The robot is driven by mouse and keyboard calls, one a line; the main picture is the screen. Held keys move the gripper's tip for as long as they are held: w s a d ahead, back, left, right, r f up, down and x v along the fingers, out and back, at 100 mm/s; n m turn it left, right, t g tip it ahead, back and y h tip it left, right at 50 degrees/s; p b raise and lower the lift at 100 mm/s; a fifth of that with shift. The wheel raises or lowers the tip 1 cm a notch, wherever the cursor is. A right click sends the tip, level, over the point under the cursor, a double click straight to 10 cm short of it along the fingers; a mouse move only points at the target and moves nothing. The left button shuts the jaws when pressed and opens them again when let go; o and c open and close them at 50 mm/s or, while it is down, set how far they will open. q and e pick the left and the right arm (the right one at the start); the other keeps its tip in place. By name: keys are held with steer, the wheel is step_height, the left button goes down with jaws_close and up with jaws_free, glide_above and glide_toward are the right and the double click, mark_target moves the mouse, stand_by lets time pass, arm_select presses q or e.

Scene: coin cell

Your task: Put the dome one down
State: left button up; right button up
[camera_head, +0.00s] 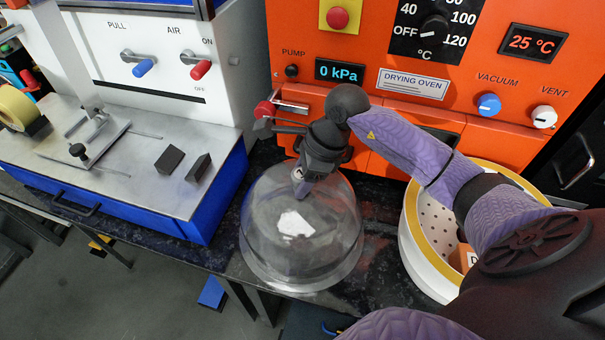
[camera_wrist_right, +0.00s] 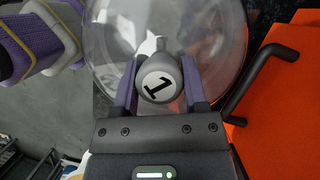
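The clear glass dome (camera_head: 265,240) is upright at the front of the dark counter, between the blue-based machine and the orange oven. It also shows in the right wrist view (camera_wrist_right: 228,35). Its grey knob, marked 1 (camera_wrist_right: 160,80), sits between the two fingers of my right gripper (camera_wrist_right: 160,88), which appear shut on it from both sides. In the head view my right gripper (camera_head: 302,182) is over the dome's top. I cannot tell whether the dome's rim touches the counter. My left gripper is not clearly visible.
A white round perforated vessel with a yellow rim (camera_head: 410,235) stands at right, partly behind my right arm. The blue-based machine (camera_head: 205,215) is left. A bare strip of counter (camera_head: 378,262) lies between dome and vessel.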

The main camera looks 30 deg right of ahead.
steer(key=o, duration=0.4)
steer(key=shift+r, duration=0.1)
steer(key=p+v, duration=0.2)
steer(key=v, duration=1)
steer(key=shift+s, duration=0.1)
